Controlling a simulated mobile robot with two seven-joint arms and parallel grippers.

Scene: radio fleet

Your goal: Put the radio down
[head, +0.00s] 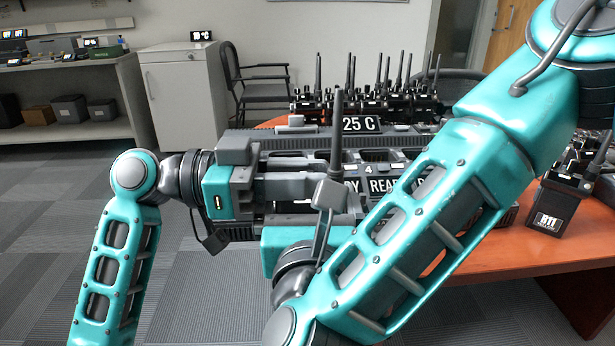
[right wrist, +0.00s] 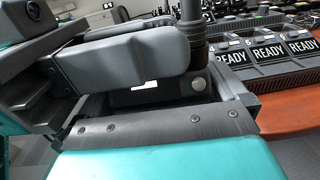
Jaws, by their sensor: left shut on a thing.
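My left gripper (head: 305,185) comes in from the left and is shut on a dark radio. The radio's upright antenna (head: 337,125) rises past the fingertips in the head view; its body is mostly hidden there. In the right wrist view, part of the radio (right wrist: 158,92) shows below a grey finger of the left gripper, with the thick antenna base beside it. My right gripper (right wrist: 170,105) is close below the radio, its teal body filling the bottom of its wrist view. Whether its jaws are open or touch the radio is unclear.
A charger dock with READY labels (head: 383,186) stands on the wooden table (head: 530,250), behind the grippers, partly hidden by my right arm. A "25 C" sign (head: 360,124) and several radios (head: 375,100) stand farther back.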

